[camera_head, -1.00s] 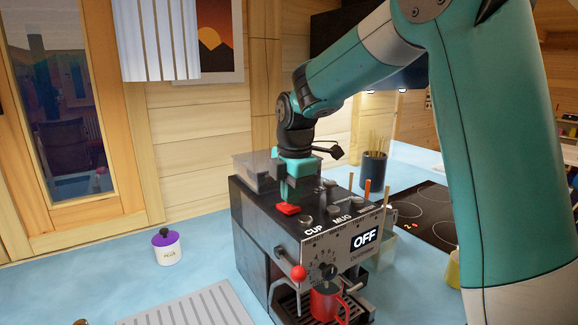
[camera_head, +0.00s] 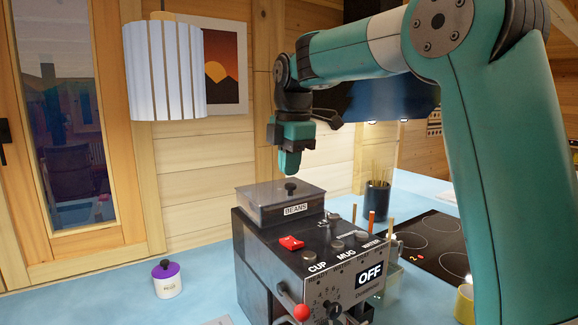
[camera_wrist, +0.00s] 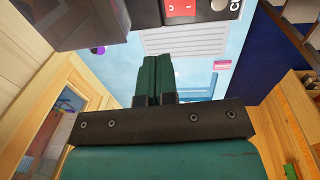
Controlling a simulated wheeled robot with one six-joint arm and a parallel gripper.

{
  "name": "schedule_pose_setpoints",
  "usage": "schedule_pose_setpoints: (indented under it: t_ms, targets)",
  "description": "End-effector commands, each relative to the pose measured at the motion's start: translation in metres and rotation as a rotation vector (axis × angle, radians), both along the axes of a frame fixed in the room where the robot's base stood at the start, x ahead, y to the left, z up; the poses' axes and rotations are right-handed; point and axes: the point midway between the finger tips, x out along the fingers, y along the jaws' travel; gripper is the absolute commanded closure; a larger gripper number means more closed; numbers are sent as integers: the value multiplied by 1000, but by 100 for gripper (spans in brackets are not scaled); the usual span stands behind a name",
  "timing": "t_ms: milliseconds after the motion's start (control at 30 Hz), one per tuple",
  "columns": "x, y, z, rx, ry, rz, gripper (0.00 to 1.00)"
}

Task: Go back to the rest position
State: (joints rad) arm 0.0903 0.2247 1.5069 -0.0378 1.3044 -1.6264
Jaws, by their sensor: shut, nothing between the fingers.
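My gripper (camera_head: 290,163) is shut and empty. In the head view it hangs in the air above the lidded BEANS container (camera_head: 256,212) on top of the black coffee machine (camera_head: 268,262), apart from both. In the wrist view my gripper (camera_wrist: 157,62) shows its two green fingers pressed together. The machine has a red switch (camera_head: 291,243), buttons marked CUP and MUG, and a display reading OFF (camera_head: 369,275). A red-knobbed lever (camera_head: 301,312) is at its front. The machine's lower front is cut off by the frame edge.
A white jar with a purple lid (camera_head: 167,279) stands on the blue counter at left. A pleated lampshade (camera_head: 164,70) hangs at upper left. A dark pot of sticks (camera_head: 377,198) and a black cooktop (camera_head: 430,240) are at right. A yellow cup (camera_head: 465,303) stands near my arm.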

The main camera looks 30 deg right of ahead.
Motion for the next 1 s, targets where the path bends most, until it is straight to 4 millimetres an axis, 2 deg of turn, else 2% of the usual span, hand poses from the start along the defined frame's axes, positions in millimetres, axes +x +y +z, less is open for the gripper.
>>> schedule_pose_setpoints:
  t_ms: [400, 467, 567, 667, 800, 900, 1000]
  targets:
    - [-1, 2, -2, 1, 0, -3, 100]
    - [-6, 8, -8, 7, -1, -20, 100]
    - [-24, 31, -27, 36, -4, -94, 100]
    - [-60, 67, -61, 95, 2, -226, 100]
    - [-130, 120, -115, 212, 47, -461, 100]
    - [-183, 148, -150, 290, 110, -627, 100]
    - [-227, 166, -176, 343, 180, -764, 100]
